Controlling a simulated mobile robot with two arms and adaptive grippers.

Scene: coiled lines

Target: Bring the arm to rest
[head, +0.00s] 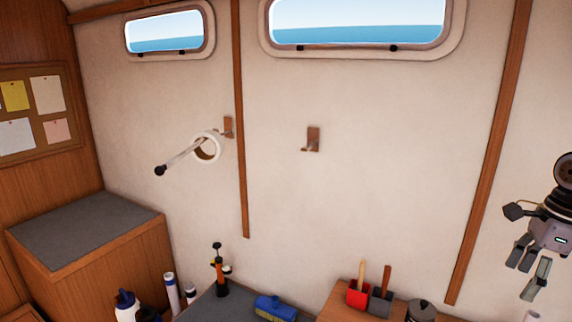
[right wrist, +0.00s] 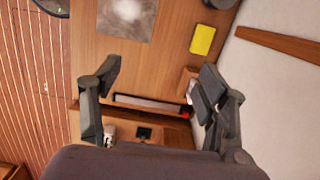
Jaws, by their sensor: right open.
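My right gripper (head: 528,267) is at the far right edge of the head view, in front of the pale wall, with its fingers pointing down. In the right wrist view its two fingers (right wrist: 158,82) stand wide apart with nothing between them. The gripper is open and empty, well clear of the wall hooks and the counter items. My left gripper is not in view.
A white ring (head: 206,134) with a black-ended rod is at the left wall hook (head: 228,126). The other hook (head: 313,138) is bare. The mid-wall is clear.

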